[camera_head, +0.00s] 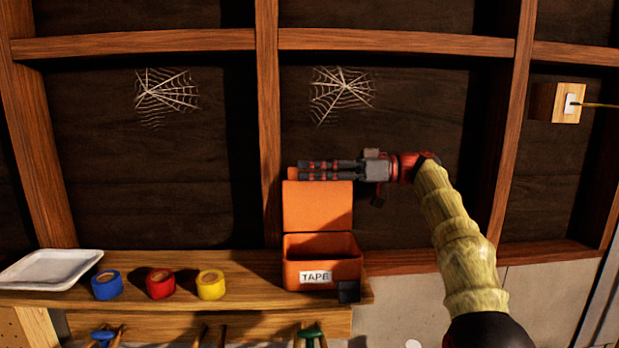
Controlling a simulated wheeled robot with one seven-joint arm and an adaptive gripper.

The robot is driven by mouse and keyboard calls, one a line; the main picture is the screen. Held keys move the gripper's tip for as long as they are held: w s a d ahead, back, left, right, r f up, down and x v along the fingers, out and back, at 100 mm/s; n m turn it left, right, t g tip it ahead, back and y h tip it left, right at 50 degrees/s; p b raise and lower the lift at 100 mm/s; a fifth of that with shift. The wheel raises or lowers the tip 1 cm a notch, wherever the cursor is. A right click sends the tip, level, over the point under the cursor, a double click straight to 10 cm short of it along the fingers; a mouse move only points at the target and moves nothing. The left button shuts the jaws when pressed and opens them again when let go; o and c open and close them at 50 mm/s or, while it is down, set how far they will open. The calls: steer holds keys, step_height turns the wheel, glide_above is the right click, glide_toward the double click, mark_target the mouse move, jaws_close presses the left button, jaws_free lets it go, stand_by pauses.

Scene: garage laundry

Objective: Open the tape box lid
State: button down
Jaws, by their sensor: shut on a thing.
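The orange tape box (323,272) stands on the wooden shelf, with a white label reading TAPE on its front. Its orange lid (317,208) stands raised and upright at the back of the box, so the box is open at the top. My gripper (302,170) reaches in from the right, its fingers lying level along the lid's top edge and shut on it. The fingers hide most of that edge. The inside of the box looks empty from here, but its floor is partly hidden by the front wall.
A white tray (50,269) lies at the far left. A small black block (348,291) is at the box's front right corner. Wall studs stand behind.

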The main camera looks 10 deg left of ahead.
steer(key=shift+s+d+n+b, duration=0.2)
steer(key=shift+s+n+b, duration=0.35)
steer(key=shift+b, duration=0.2)
steer(key=shift+s+r+n, duration=0.15)
steer(key=shift+s+n, duration=0.1)
steer(key=shift+s, duration=0.05)
